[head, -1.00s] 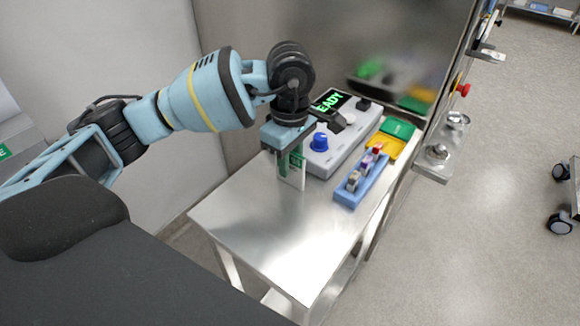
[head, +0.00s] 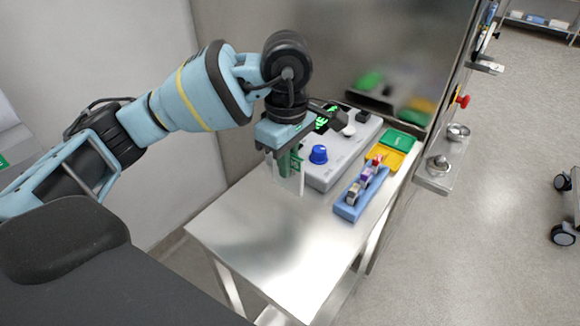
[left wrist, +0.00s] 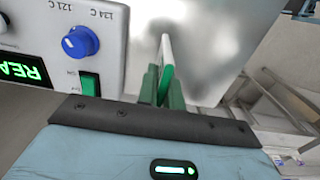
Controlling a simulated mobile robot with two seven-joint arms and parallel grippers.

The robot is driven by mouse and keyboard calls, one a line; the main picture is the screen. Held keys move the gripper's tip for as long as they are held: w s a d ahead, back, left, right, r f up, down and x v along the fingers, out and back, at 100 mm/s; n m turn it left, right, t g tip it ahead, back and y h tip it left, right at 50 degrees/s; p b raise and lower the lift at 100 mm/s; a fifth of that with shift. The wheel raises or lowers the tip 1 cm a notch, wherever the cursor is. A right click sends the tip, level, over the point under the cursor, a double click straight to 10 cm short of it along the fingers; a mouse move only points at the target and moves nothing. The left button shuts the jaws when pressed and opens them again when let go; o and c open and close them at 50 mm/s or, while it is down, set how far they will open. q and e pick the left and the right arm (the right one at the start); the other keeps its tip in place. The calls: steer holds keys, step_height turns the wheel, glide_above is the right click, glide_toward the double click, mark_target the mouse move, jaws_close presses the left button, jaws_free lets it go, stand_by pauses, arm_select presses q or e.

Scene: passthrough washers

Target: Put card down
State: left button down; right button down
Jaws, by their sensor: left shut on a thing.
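My left gripper (head: 286,164) is shut on a thin white-and-green card (head: 293,184). The card hangs upright, edge down, over the left part of the steel table (head: 255,240). In the left wrist view the card (left wrist: 166,58) stands on edge between the green fingers (left wrist: 163,88). I cannot tell whether its lower edge touches the tabletop. My right gripper is not in view.
A grey control box (head: 345,150) with a blue knob (head: 318,154) and a green display stands just right of the card. A blue rack (head: 350,205) with small vials and green (head: 399,140) and yellow (head: 385,158) pads lie further right. The table's front is clear.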

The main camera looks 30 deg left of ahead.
arm_select(q)
steer(key=s+d+r, duration=0.1)
steer(key=s+d, duration=0.2)
steer(key=s, duration=1.1)
steer(key=shift+s, duration=0.3)
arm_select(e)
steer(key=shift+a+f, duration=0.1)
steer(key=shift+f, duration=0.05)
arm_select(q)
steer(key=shift+d+r, duration=0.1)
